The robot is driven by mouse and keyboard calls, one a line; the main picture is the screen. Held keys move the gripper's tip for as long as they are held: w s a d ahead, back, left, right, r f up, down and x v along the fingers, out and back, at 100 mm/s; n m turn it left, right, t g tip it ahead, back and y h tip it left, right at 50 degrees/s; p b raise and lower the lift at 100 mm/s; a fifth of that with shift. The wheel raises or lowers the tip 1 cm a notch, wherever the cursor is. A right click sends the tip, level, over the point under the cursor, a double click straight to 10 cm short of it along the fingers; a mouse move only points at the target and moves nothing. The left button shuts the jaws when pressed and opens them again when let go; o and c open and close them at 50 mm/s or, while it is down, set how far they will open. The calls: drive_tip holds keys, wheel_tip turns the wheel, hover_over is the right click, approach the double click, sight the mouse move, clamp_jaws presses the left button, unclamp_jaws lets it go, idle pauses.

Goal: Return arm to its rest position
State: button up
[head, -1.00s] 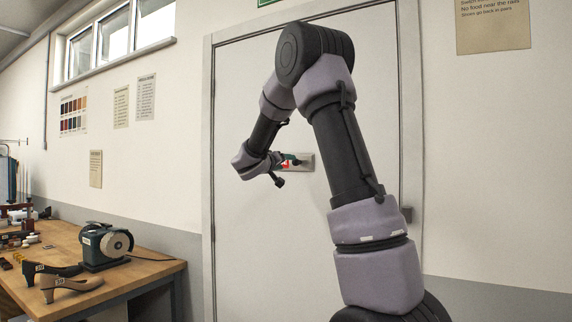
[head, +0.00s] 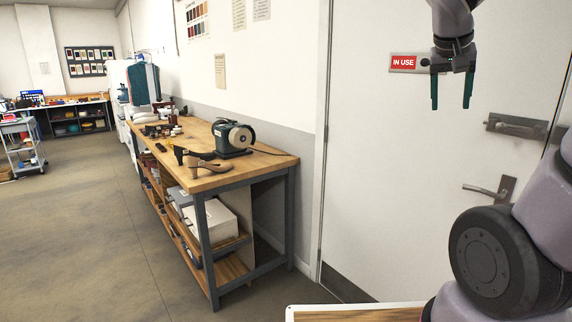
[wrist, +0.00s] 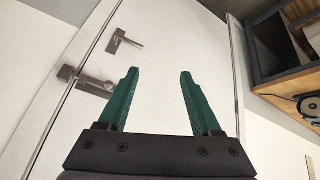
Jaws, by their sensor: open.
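My gripper (head: 452,92) hangs fingers-down at the upper right of the head view, in front of the white door (head: 385,190). Its two green fingers are apart with nothing between them. In the wrist view my gripper (wrist: 159,100) is also open and empty, with the door (wrist: 180,50) behind it. A red IN USE sign (head: 403,62) on the door shows just left of the gripper. My arm's lower links fill the right edge of the head view.
A workbench (head: 262,166) with a grinder (head: 232,137) and shoe forms (head: 208,166) stands left of the door. The door has a lever handle (head: 488,192) and a metal latch plate (head: 516,126). A trolley (head: 22,148) stands far left. The floor (head: 85,240) left of the bench is clear.

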drive_tip(key=s+a+n+t+y, duration=0.1)
drive_tip(key=s+a+t+y, duration=0.1)
drive_tip(key=s+a+y, duration=0.4)
drive_tip(key=s+a, duration=0.3)
drive_tip(key=a, duration=0.3)
drive_tip(key=shift+s+f, duration=0.25)
drive_tip(key=shift+f, duration=0.1)
drive_tip(key=shift+c, duration=0.2)
